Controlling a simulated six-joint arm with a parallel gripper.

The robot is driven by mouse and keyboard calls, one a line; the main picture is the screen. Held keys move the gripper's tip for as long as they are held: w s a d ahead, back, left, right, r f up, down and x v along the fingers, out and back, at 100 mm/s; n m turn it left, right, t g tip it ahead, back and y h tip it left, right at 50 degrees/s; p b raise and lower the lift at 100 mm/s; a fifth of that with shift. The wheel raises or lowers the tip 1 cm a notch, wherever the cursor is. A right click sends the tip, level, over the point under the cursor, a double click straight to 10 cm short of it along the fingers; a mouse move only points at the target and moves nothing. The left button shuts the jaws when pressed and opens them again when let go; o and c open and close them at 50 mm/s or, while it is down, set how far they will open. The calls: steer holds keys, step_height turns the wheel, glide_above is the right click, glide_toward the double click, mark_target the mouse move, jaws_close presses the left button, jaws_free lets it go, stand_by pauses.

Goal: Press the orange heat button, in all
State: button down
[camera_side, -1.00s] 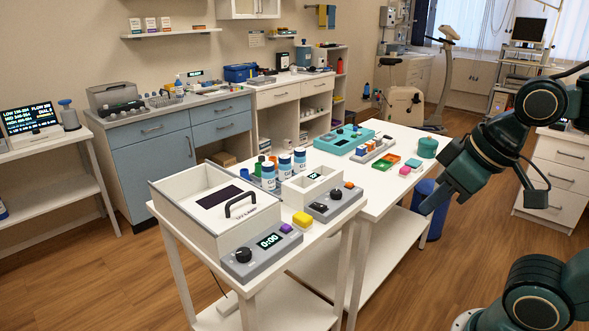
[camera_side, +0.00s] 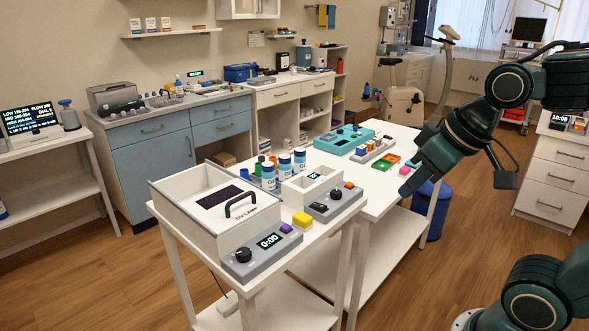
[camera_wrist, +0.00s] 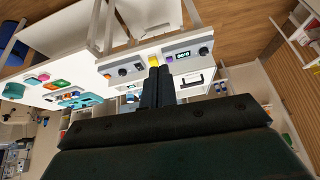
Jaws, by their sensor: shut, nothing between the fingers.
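A small orange button (camera_side: 349,185) sits at the back end of a grey control panel with a black knob (camera_side: 336,194), on the front white table. In the wrist view an orange spot (camera_wrist: 107,76) shows at the left end of this panel. My gripper (camera_side: 405,190) is shut and empty, in the air to the right of the panel and clearly apart from it. In the wrist view its fingertips (camera_wrist: 158,69) point toward the yellow block (camera_wrist: 154,60) between the two panels. Writing on the button is too small to read.
A second grey panel (camera_side: 270,255) holds a 0:00 display, a knob and a purple button, beside a white lidded box (camera_side: 195,205). A yellow block (camera_side: 302,219) and blue-white bottles (camera_side: 284,166) stand near. Pink, green and orange items (camera_side: 388,160) lie on the rear table.

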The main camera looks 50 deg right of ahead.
steer(key=w+d+m, duration=0.1)
steer(key=w+d, duration=0.3)
steer(key=w, duration=0.6)
steer(key=m+t+y, duration=0.1)
steer(key=m+t, duration=0.2)
steer(key=m, duration=0.3)
glide_above(350, 185)
step_height(350, 185, down, 10)
steer(key=shift+s+d+f, duration=0.2)
steer(key=shift+s+d, duration=0.1)
steer(key=shift+d, duration=0.1)
steer(key=shift+f, duration=0.15)
steer(key=shift+f, duration=4.2)
